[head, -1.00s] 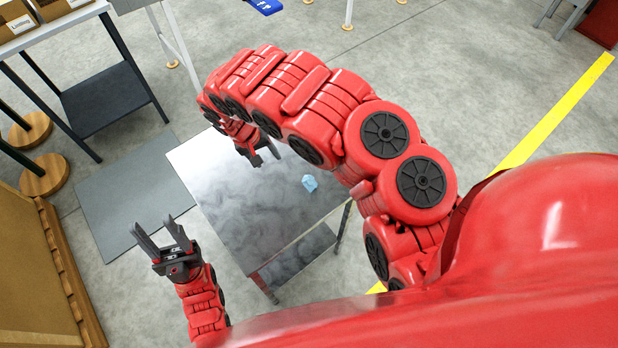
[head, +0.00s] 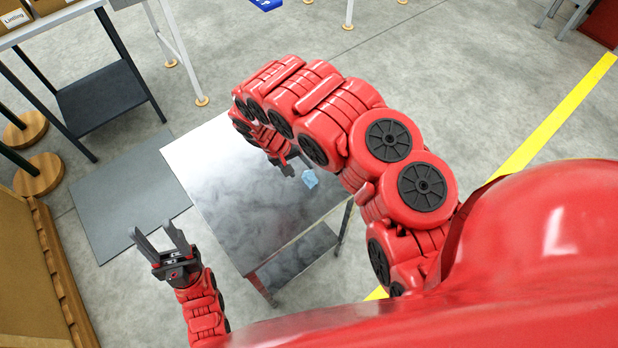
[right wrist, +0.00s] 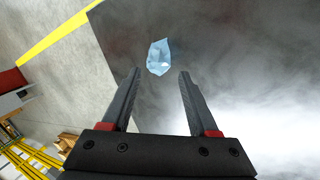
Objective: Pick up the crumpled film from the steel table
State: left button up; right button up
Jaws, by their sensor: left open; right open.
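The crumpled film (head: 310,179) is a small light-blue lump lying on the steel table (head: 240,215), near the table's right part. In the right wrist view the film (right wrist: 159,57) lies just beyond the fingertips, roughly centred between them. My right gripper (head: 288,168) is open and empty, close to the film on its left in the head view. Its two open fingers also show in the right wrist view (right wrist: 158,75). My left gripper (head: 158,238) is open and empty, beside the table's left edge with its fingers pointing up in the picture.
A grey mat (head: 125,195) lies on the floor left of the table. A rack with labelled boxes (head: 50,10) stands at the top left, and a brown panel (head: 30,270) at the left. A yellow line (head: 555,115) crosses the open floor at right.

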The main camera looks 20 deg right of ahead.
aim_at(305, 173)
jog(key=p+x, duration=0.1)
jog(key=x, duration=0.2)
jog(key=shift+d+f+p, duration=0.2)
jog(key=shift+f+p, duration=0.1)
jog(key=shift+p, duration=0.05)
jog(key=shift+d+f, duration=0.2)
jog(key=shift+f, duration=0.35)
grip_shut()
